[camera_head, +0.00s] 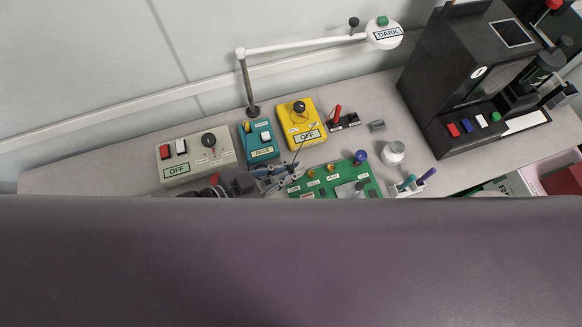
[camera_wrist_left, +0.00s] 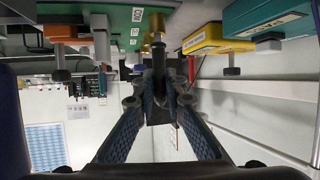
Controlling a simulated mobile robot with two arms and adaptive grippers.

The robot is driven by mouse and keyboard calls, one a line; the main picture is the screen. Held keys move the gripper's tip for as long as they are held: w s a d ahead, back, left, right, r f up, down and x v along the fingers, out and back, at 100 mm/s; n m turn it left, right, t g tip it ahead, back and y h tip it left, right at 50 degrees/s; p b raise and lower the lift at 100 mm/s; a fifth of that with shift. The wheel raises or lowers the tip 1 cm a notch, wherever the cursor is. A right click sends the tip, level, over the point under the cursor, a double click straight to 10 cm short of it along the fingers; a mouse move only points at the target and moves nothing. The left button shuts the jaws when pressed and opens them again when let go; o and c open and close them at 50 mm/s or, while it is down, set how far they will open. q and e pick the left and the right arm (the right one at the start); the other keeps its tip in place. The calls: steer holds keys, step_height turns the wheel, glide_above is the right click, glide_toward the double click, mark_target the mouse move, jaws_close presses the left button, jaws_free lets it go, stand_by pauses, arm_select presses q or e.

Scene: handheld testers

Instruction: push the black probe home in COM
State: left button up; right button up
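My left gripper (camera_head: 276,178) is low over the bench, at the left edge of the green board (camera_head: 341,189). In the left wrist view its fingers (camera_wrist_left: 162,100) are closed around a dark, slim body that looks like the black probe (camera_wrist_left: 172,72). A gold post (camera_wrist_left: 157,45) on the board stands close beside the probe's end; I cannot tell whether they touch. The yellow tester (camera_head: 293,117) reads OFF and has a black knob. My right gripper is not in view.
A teal tester (camera_head: 261,151) and a cream tester (camera_head: 199,171) stand left of the yellow one. A black holder (camera_head: 347,122) with a red probe (camera_head: 338,112), a white-lidded jar (camera_head: 392,151) and a large black machine (camera_head: 465,70) are to the right. A white lamp arm (camera_head: 300,45) crosses above.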

arm_select(q)
steer(key=o, duration=0.5)
step_height(320, 180, up, 10)
steer(key=shift+f, duration=0.1)
stand_by(0.4)
